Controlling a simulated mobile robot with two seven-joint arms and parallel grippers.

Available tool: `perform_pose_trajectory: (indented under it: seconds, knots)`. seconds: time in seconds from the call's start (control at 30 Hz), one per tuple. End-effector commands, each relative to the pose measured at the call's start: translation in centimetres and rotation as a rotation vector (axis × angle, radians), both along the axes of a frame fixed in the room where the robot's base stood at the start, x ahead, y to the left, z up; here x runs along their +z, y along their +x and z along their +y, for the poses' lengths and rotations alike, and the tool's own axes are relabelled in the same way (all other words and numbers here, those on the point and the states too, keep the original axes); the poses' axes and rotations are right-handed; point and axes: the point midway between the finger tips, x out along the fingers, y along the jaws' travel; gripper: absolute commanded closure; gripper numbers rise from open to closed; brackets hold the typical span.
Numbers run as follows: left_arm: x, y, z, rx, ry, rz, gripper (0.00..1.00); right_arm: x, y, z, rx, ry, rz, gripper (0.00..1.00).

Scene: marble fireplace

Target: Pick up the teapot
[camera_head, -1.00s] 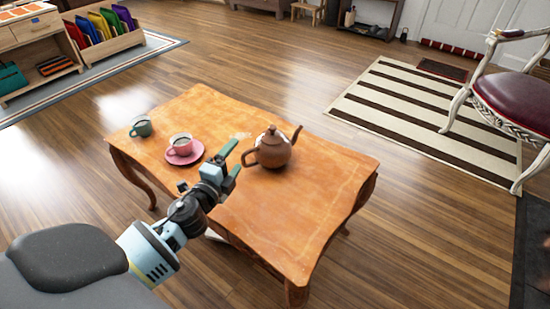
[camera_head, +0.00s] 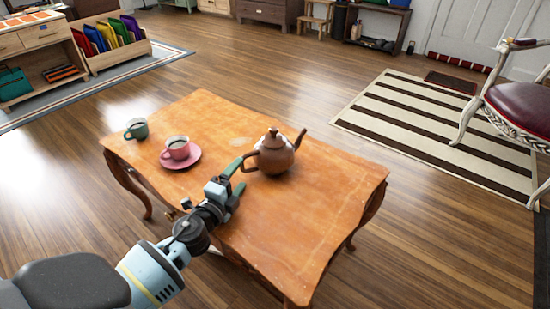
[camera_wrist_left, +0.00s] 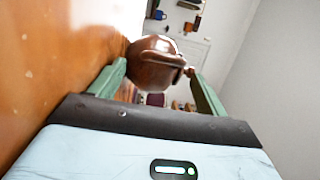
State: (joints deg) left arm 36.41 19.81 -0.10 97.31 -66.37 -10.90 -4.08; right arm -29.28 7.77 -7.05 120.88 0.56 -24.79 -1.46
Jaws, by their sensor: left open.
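The brown teapot (camera_head: 274,157) stands upright on the orange wooden table (camera_head: 300,225), its spout to the right and its handle to the left. My left gripper (camera_head: 237,178) is open at the handle side of the teapot, its upper fingertip close to the handle. In the left wrist view the teapot (camera_wrist_left: 150,66) shows ahead, between the two green fingers of the left gripper (camera_wrist_left: 158,80), with its handle near the right finger. I cannot tell whether a finger touches the handle. My right gripper is out of view.
A pink cup (camera_head: 177,147) on a pink saucer (camera_head: 188,161) and a green cup (camera_head: 137,129) stand on the table's left part. The table's right part is bare. A chair (camera_head: 515,105) and a striped rug (camera_head: 440,125) lie beyond it on the right.

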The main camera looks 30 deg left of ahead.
Motion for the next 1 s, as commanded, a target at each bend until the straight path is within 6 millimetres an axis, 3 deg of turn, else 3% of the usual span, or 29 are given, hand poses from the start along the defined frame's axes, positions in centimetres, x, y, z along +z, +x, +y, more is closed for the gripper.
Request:
perform_pose_trajectory:
  seconds: [0.3, 0.7, 1.0]
  knots:
    - [0.1, 0.8, 0.1, -0.001, -0.001, 0.000, 0.24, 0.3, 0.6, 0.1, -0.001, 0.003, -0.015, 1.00]
    - [0.0, 5.2, 0.8, 0.000, -0.001, 0.000, 0.24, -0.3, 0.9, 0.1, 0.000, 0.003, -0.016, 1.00]
    - [0.1, 5.5, 0.8, -0.001, -0.001, 0.000, 0.26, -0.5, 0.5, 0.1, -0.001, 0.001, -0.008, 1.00]
